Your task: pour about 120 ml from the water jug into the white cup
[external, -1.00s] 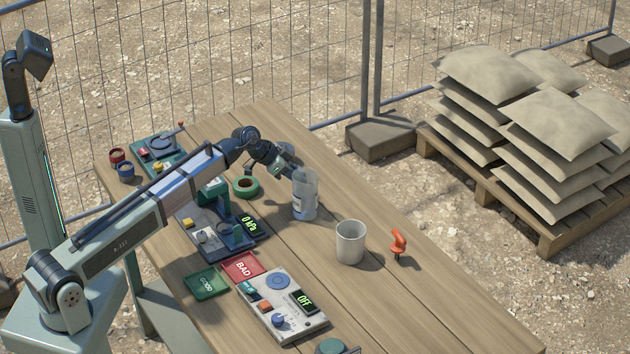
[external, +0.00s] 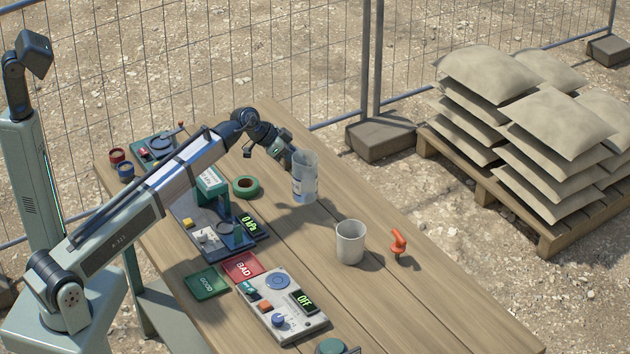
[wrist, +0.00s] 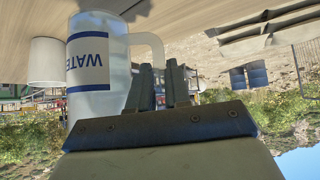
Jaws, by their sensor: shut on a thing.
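The water jug (external: 304,178) is clear, with a white and blue label. It is upright and held a little above the wooden table. My gripper (external: 291,157) is shut on the jug's handle at its upper left; the fingertips are partly hidden in the external view. In the wrist view, which is upside down, my gripper (wrist: 160,88) has its fingers at the handle of the jug (wrist: 98,62), whose label reads WATER. The white cup (external: 350,243) stands upright on the table, to the right and nearer the camera. It also shows in the wrist view (wrist: 46,62).
An orange clamp-like item (external: 398,242) stands right of the cup. A green tape roll (external: 245,187) and a press with a kPa display (external: 215,215) are left of the jug. A device reading OFF (external: 282,305) lies in front. The table between jug and cup is clear.

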